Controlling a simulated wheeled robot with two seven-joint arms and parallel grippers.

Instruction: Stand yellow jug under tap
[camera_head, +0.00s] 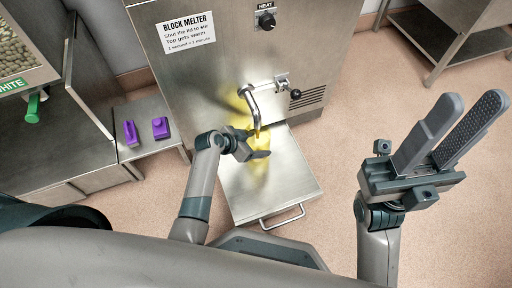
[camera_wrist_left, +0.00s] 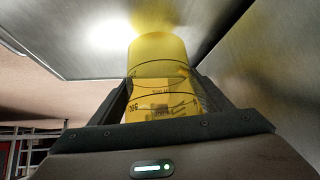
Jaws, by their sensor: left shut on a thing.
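The yellow jug (camera_wrist_left: 157,68) is see-through with dark measuring marks and sits between the fingers of my left gripper (camera_wrist_left: 168,100), which is shut on it. In the head view my left gripper (camera_head: 258,145) is at the front of the block melter (camera_head: 240,70), below the tap (camera_head: 251,101). Most of the jug is hidden there by the gripper; some yellow shows around it, close under the tap's spout. I cannot tell whether the jug touches the tray below. My right gripper (camera_head: 447,135) is open and empty, raised at the right.
A flat metal tray (camera_head: 290,170) with a front handle (camera_head: 283,216) juts out below the tap. Two purple pieces (camera_head: 160,127) stand on a low shelf at the left. A green tap (camera_head: 35,105) is at the far left. A metal table stands at the upper right; the floor between is clear.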

